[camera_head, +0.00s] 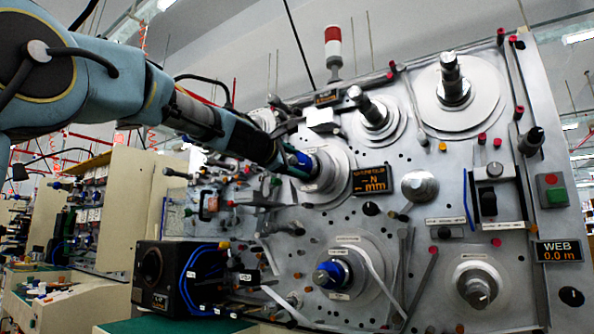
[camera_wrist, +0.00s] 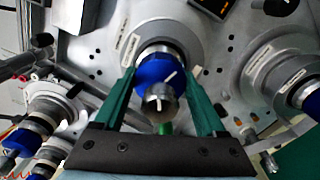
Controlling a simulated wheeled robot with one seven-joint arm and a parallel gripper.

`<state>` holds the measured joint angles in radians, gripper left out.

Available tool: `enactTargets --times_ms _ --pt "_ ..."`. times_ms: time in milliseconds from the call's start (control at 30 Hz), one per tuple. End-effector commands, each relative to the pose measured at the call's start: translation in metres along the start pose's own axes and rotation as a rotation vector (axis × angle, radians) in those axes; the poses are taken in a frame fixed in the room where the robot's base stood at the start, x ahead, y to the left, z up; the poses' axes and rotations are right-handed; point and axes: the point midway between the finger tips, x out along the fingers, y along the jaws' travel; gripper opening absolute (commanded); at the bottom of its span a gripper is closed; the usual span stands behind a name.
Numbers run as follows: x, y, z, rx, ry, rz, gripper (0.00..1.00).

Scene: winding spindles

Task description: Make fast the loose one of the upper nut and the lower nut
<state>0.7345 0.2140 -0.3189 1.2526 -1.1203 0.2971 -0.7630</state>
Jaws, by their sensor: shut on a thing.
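The upper nut (camera_head: 303,157) is blue and sits on the upper spindle at the panel's middle. My gripper (camera_head: 295,166) reaches it from the upper left and partly hides it. In the wrist view, the green fingers of my gripper (camera_wrist: 160,76) are shut on the upper nut (camera_wrist: 150,69), one on each side. A white line shows on the nut, and a metal shaft end with a white line sticks out before it. The lower nut (camera_head: 331,275) is blue, on the lower spindle, clear of my gripper. Whether either nut sits tight cannot be told.
A display (camera_head: 370,180) is right of the upper spindle. A black box (camera_head: 180,278) with blue cables stands lower left. Bare spindles (camera_head: 452,85) and (camera_head: 478,285) stick out at right. In the wrist view, more spindles with blue parts (camera_wrist: 20,138) show at left.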

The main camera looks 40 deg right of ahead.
Motion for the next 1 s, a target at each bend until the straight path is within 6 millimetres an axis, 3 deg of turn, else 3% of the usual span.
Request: enactTargets --times_ms 400,967,1000 --pt "0.0002 -0.0016 -0.0003 0.199 0.000 -0.001 0.17" --pt "0.0002 -0.0010 0.0002 0.231 -0.001 -0.002 0.17" --pt "0.0002 -0.0011 0.0002 0.231 -0.001 -0.002 0.75"
